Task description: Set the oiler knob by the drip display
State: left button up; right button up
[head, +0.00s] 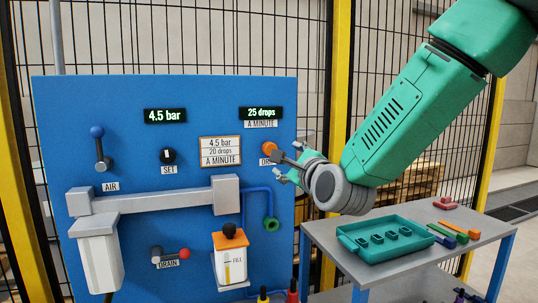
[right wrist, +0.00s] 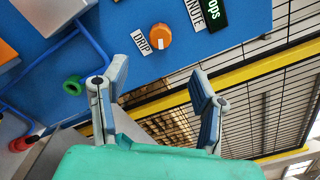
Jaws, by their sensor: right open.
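The orange oiler knob (head: 269,148) is on the blue panel, above a partly hidden label. In the right wrist view the knob (right wrist: 161,37) shows a white mark on its face, beside a DRIP label (right wrist: 142,41). The drip display (head: 261,113) above it reads 25 drops, over A MINUTE. A framed card (head: 221,151) reads 4.5 bar, 20 drops A MINUTE. My right gripper (head: 285,166) is open in front of the panel near the knob. In the wrist view its fingers (right wrist: 160,82) are spread and empty, with the knob beyond them. My left gripper is not in view.
The panel also bears a pressure display (head: 165,116) reading 4.5 bar, a SET knob (head: 168,156), an AIR lever (head: 100,148) and a DRAIN lever (head: 171,255). A blue pipe with a green ring (head: 270,224) lies below the knob. A bench holds a green tray (head: 345,242).

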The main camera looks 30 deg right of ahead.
aim_at(269, 149)
jog(key=p+x, duration=0.3)
jog(key=x, duration=1.1)
jog(key=shift+s, duration=0.1)
jog(key=c, duration=1.1)
